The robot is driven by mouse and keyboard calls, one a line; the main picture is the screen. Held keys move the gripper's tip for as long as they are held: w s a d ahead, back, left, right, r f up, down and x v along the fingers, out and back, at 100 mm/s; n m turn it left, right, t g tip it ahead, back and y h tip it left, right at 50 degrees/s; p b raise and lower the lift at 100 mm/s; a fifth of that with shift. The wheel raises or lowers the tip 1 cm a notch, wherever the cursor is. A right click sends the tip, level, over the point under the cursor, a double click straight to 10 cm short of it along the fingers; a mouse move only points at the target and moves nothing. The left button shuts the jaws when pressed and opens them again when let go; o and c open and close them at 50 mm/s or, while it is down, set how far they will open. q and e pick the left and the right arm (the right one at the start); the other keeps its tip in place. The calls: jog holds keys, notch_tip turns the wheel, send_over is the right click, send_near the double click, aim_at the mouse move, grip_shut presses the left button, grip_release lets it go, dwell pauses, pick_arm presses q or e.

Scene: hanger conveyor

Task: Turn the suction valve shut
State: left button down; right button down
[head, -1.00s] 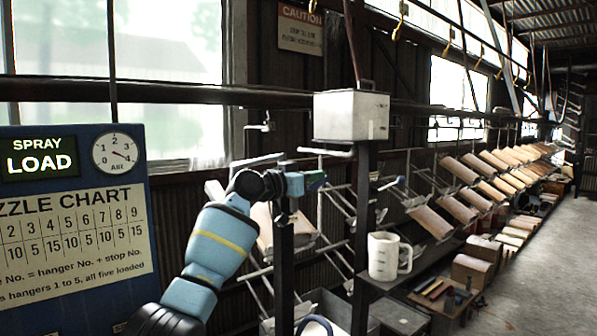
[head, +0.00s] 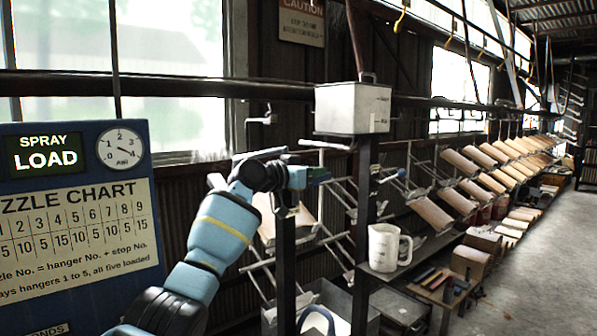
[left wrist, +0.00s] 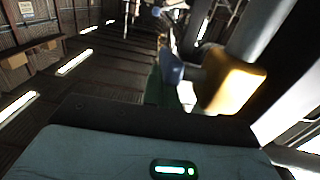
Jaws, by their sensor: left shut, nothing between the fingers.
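My left gripper (head: 318,176) is shut and empty in the head view, beside the dark post (head: 285,250) and below the white tank (head: 352,109). A small lever with a bluish tip (head: 400,173) shows farther right, apart from the gripper. A small tap (head: 262,119) hangs at the dark pipe, above and left of the gripper. I cannot tell which fitting is the suction valve. In the left wrist view, a blurred yellow-orange piece (left wrist: 232,85) lies close to the blue and green fingers (left wrist: 168,70); I cannot tell whether they touch. My right gripper is not in view.
A blue panel (head: 75,300) with a chart stands at the left. A white jug (head: 386,248) sits on a shelf right of the post. Racks of tilted boards (head: 432,213) run to the back right. The floor (head: 540,270) at the right is clear.

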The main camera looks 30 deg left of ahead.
pick_arm(q)
jog(key=v, duration=0.7)
